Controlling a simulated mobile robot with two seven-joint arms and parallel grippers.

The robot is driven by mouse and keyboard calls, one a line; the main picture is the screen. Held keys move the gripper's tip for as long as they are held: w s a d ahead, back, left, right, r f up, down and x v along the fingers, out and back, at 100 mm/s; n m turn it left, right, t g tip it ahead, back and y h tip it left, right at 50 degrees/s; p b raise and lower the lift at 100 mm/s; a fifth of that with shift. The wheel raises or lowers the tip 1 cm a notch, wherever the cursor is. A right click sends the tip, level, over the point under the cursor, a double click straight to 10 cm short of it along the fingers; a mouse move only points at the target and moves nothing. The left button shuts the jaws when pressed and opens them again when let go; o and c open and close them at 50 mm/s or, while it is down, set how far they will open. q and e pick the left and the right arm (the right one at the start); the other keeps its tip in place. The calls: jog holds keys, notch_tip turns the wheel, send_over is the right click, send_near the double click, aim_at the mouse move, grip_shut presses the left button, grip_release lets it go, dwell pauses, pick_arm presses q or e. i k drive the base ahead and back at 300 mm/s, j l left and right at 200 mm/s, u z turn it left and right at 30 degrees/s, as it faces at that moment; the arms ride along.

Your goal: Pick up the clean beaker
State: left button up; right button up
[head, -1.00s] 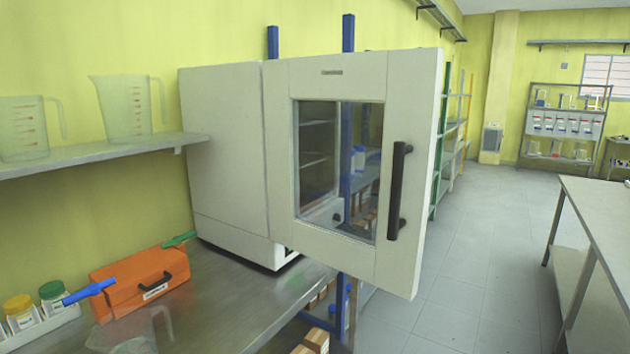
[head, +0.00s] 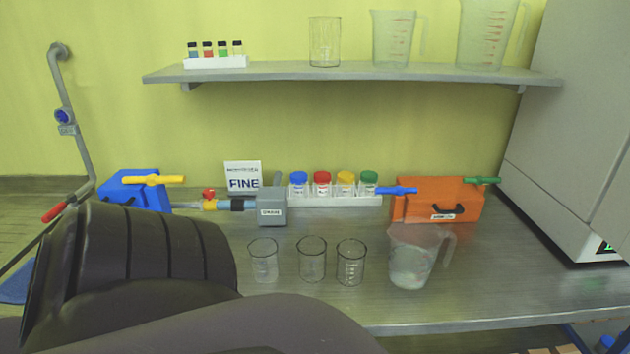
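Three clear glass beakers stand upright in a row near the middle of the steel bench: a left beaker (head: 263,264), a middle beaker (head: 312,262) and a right beaker (head: 351,265). Another clear glass beaker (head: 324,42) stands on the wall shelf. I cannot tell from this view which beaker is clean. A dark part of my own arm fills the lower left, in front of the bench's left side. Neither of my grippers shows.
On the steel bench (head: 540,290), a translucent jug (head: 412,265) stands right of the beakers. Behind are an orange box (head: 450,198), a rack of colour-capped jars (head: 345,201), a grey device (head: 272,212) and a blue box (head: 140,190). A large cabinet (head: 580,130) bounds the right.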

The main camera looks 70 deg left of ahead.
aim_at(352, 253)
jog(key=u, duration=1.8)
jog(key=i+j+u, duration=0.15)
jog(key=u, duration=0.25)
jog(key=j, duration=0.1)
